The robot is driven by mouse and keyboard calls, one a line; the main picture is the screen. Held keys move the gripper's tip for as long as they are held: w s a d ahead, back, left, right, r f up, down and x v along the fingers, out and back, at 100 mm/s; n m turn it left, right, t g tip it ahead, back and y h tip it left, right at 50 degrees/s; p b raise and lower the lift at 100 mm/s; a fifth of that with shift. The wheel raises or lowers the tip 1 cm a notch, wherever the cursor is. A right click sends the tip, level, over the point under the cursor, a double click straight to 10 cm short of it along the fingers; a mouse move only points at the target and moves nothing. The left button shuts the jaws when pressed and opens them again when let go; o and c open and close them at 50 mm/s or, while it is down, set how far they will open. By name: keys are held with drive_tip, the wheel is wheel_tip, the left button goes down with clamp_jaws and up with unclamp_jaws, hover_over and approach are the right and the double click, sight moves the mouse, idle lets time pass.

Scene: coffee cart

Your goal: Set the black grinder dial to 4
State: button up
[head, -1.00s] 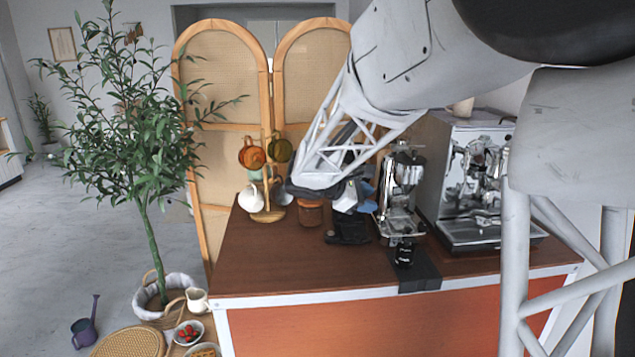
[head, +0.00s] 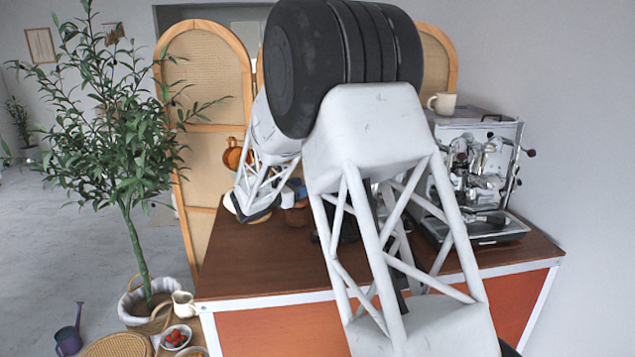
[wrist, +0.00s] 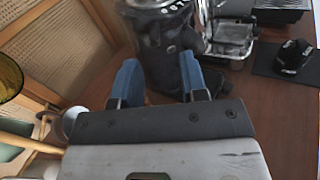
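The black grinder (wrist: 168,48) stands ahead of my gripper (wrist: 158,78) in the wrist view. Its dial (wrist: 160,5), a dark band with small white marks, is cut off by the top edge, so I cannot read its setting. The two blue fingers are spread apart with a gap between them. They appear to hold nothing, and I cannot tell whether either touches the grinder. In the head view my arm hides most of the grinder and the dial.
An espresso machine (head: 470,175) with a cream cup (head: 441,103) on top stands at the right of the brown counter (head: 250,262). A mug stand with an amber mug (head: 234,155) is near the far left. A black tamper (wrist: 293,57) lies on a dark mat at right. The left front counter is clear.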

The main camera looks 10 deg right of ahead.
drive_tip(key=shift+w+a+f, duration=0.1)
drive_tip(key=shift+w+a, duration=0.15)
drive_tip(key=shift+w, duration=0.05)
drive_tip(key=shift+d, duration=0.15)
drive_tip(key=shift+x, duration=3.75)
drive_tip(key=shift+c, duration=0.3)
clamp_jaws()
